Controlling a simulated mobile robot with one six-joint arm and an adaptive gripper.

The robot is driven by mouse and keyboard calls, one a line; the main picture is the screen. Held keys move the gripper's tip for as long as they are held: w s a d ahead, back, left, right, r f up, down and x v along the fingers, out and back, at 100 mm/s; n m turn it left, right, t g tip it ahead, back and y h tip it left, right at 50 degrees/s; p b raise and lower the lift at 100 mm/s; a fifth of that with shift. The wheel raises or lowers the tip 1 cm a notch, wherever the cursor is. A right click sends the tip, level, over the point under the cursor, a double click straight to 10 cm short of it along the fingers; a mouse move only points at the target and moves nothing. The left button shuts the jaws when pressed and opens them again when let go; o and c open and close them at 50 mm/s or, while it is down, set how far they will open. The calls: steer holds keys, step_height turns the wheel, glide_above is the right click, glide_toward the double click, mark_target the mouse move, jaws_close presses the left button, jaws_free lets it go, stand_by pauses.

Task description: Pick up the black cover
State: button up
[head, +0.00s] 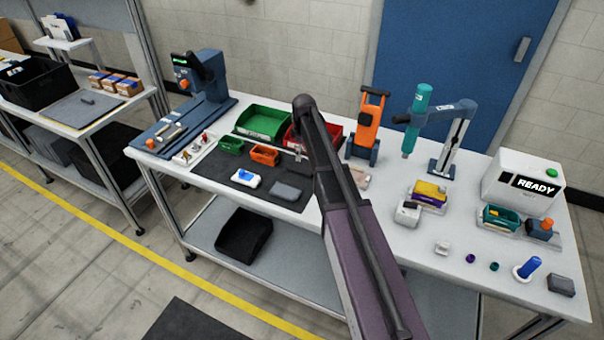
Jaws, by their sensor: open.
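A dark grey, rounded flat block (286,191) lies on the black mat (228,188) and may be the black cover. Another dark block (561,286) sits at the table's front right corner; I cannot tell for sure which is the cover. The blue-and-white part (245,178) lies on the mat, left of the first block. My arm rises from the bottom across the middle of the head view, just right of the mat. My gripper cannot be made out; the arm hides what is behind it.
Green (264,123) and red (333,133) bins stand behind the mat, with small green and orange trays in front. An orange fixture (369,125), a teal-topped tool stand (448,150) and a white READY box (520,185) stand to the right. Small parts crowd the right side.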

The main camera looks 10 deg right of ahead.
mark_target(304, 168)
steer(key=shift+f+b, duration=0.6)
steer(key=shift+f, duration=0.35)
steer(key=shift+f, duration=0.1)
steer(key=shift+f+b, duration=2.5)
steer(key=shift+b, duration=0.15)
steer(key=c, duration=0.9)
